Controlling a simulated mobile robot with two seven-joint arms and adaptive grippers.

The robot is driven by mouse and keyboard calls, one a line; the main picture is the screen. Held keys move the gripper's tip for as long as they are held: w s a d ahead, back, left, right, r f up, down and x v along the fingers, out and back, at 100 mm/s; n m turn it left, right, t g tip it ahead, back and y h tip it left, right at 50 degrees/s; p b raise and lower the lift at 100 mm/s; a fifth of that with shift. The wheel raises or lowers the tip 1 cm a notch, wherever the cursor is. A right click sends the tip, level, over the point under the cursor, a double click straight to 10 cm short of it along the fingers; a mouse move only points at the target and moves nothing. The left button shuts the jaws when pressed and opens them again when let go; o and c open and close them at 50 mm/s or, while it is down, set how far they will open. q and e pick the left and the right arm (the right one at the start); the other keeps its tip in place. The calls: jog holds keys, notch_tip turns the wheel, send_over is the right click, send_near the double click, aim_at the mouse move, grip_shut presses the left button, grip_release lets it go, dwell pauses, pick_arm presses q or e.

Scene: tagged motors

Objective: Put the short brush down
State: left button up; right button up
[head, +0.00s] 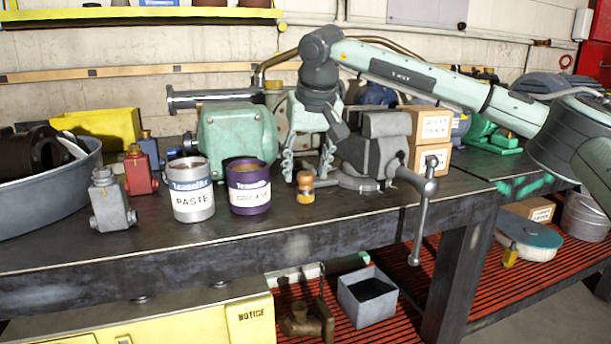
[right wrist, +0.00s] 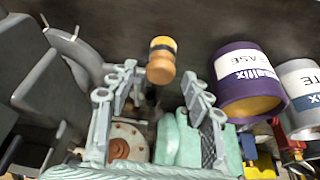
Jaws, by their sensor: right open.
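A small orange-and-tan piece with a dark band, which I take for the short brush (head: 305,187), stands upright on the dark bench top (head: 290,245), right of the purple can. It also shows in the right wrist view (right wrist: 161,60), apart from the fingers. My right gripper (head: 307,168) points down just behind and above it. Its fingers are spread with nothing between them; the gripper also shows in the right wrist view (right wrist: 160,85). My left gripper is not in view.
The purple GREASE can (head: 249,197) and white PASTE can (head: 193,202) stand left of the brush. A grey vise (head: 375,150) is close on the right. A green motor (head: 236,138) stands behind. The bench front strip is clear.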

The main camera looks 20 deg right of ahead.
jog(key=v, duration=1)
jog(key=shift+f, duration=0.1)
